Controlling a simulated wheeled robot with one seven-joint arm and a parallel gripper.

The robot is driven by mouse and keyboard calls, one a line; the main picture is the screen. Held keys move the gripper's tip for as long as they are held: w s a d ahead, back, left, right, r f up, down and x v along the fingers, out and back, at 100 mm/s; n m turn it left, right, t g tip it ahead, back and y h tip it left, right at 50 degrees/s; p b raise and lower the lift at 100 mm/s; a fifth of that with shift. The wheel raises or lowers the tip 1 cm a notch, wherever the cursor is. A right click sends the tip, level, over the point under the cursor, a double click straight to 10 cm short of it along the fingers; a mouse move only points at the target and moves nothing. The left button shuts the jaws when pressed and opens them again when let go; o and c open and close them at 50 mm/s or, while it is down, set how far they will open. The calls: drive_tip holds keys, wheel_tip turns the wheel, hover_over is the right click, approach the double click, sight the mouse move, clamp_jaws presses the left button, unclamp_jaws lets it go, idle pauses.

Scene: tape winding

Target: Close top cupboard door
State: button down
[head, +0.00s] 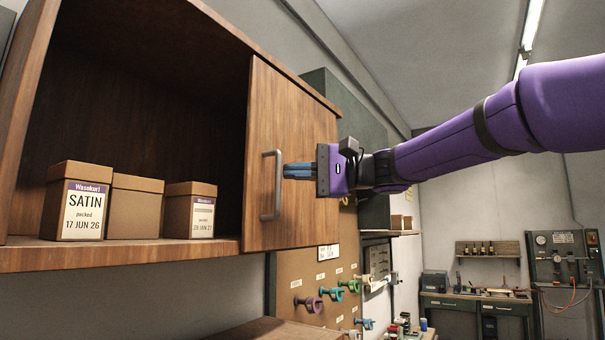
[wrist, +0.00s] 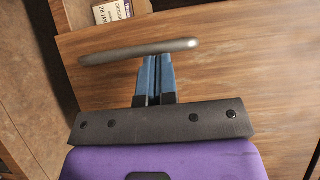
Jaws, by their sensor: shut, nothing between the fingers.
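The top cupboard (head: 120,258) is wooden and stands open on its left side, with a dark inside. Its wooden door (head: 290,205) covers the right part of the front and carries a grey bar handle (head: 272,186). In the wrist view the door (wrist: 240,75) fills most of the picture, and the handle (wrist: 140,52) crosses just beyond the fingertips. My gripper (head: 286,171) has blue fingers, shut and empty, pointing left at the handle. It also shows in the wrist view (wrist: 154,62). I cannot tell whether the fingertips touch the handle.
Several cardboard boxes stand on the cupboard floor, including one marked SATIN (head: 82,203) and one near the door (head: 190,210). A workbench (head: 475,303) stands far right.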

drive_tip(key=shift+s, duration=0.1)
drive_tip(key=s+a, duration=0.9)
drive_tip(key=s, duration=0.3)
drive_tip(key=s+a, duration=1)
drive_tip(key=s, duration=0.3)
drive_tip(key=shift+a, duration=0.2)
